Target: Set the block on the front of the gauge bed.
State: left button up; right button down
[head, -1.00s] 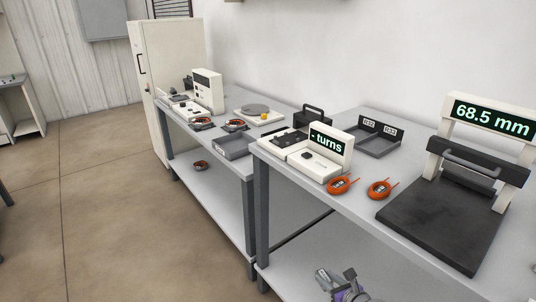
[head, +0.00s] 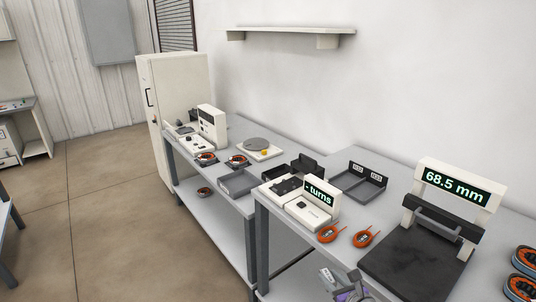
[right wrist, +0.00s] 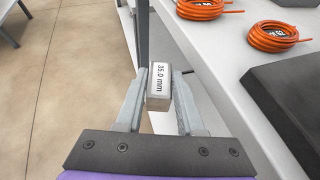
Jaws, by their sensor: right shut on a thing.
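My right gripper (head: 342,280) is shut on a small metal block (right wrist: 158,88) with a white "35.0 mm" label, held upright between the fingertips in the right wrist view. In the head view the gripper is at the bench's front edge, left of the gauge bed, and the block is hard to make out. The gauge bed (head: 403,264) is a flat dark plate under a white frame with a dark crossbar. The gauge display (head: 455,187) reads 68.5 mm. In the right wrist view the bed's dark edge (right wrist: 290,90) is right of the block. My left gripper is not in view.
Two orange wire coils (head: 330,234) lie left of the bed, close to a white turns counter (head: 302,208). A dark open tray (head: 362,186) stands behind them. More coils (head: 522,288) are at the right edge. The bench front edge runs beside the gripper.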

aim_at(330, 275)
jog(key=r+p, duration=0.1)
jog(key=r, duration=0.2)
jog(key=w+r+p, duration=0.1)
jog(key=r+p, duration=0.1)
jog(key=r, duration=0.1)
jog(key=r+p, duration=0.2)
jog(key=shift+w+r, duration=0.4)
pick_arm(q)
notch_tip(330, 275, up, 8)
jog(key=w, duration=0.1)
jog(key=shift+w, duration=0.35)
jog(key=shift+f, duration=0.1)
pick_arm(e)
jog(key=shift+s, duration=0.1)
